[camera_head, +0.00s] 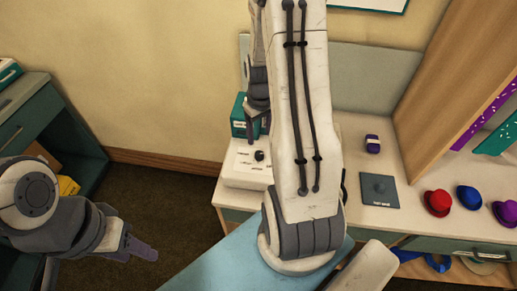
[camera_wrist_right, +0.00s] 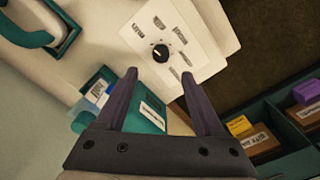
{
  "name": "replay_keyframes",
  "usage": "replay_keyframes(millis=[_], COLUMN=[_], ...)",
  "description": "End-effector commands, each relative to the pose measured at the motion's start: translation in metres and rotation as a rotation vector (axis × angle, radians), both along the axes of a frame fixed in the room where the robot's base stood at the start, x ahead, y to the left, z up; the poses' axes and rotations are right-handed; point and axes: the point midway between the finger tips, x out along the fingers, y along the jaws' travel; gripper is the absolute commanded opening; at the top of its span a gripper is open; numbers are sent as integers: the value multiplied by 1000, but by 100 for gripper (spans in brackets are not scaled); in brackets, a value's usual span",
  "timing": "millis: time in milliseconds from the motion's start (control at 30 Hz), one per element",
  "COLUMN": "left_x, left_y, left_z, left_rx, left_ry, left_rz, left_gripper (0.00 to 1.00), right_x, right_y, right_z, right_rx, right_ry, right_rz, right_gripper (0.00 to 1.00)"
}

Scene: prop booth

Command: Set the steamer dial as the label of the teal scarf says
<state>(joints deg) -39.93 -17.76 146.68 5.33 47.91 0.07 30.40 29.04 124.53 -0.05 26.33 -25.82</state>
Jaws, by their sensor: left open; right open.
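The steamer dial is a black knob (camera_head: 259,155) on a white panel (camera_head: 241,168) on the counter. In the right wrist view the knob (camera_wrist_right: 160,53) is ringed by several small printed labels, too small to read; a pale mark shows on it. My right gripper (camera_head: 259,126) is open and empty above the panel; its fingers (camera_wrist_right: 160,78) point toward the knob without touching it. The teal scarf (camera_head: 497,139), with pale dots, is at the right edge, partly cut off; no label on it is readable. My left gripper (camera_head: 140,249) is low at the left, away from the counter.
A teal box (camera_head: 238,116) stands behind the panel. A purple dotted scarf (camera_head: 490,109) is near the teal one. A grey plate (camera_head: 379,190), a small purple item (camera_head: 372,144) and red (camera_head: 438,202), blue (camera_head: 468,197) and purple (camera_head: 506,213) hats are on the counter. My right arm hides its middle.

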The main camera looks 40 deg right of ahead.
Motion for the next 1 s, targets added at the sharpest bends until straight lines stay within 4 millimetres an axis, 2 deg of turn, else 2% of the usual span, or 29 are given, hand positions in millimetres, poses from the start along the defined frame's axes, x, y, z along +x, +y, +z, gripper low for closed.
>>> replay_keyframes(millis=[300, 500, 700, 933, 967, 1000], left_x=[0, 0, 0, 0, 0, 0], left_y=[0, 0, 0, 0, 0, 0], left_z=[10, 13, 14, 14, 14, 14], left_rx=[0, 0, 0, 0, 0, 0], left_ry=[0, 0, 0, 0, 0, 0], left_rz=[0, 1, 1, 1, 1, 1], left_gripper=[50, 50, 50, 50, 50, 50], right_x=[-1, -1, 0, 0, -1, -1], right_y=[3, 2, 2, 2, 2, 2], right_z=[-57, -83, -93, -93, -93, -93], right_rx=[4, 2, 1, 0, 0, 0], right_ry=[7, 4, 1, 1, 1, 1], right_rz=[1, 1, 1, 0, 0, 0], right_gripper=[70, 70, 70, 70, 62, 47])
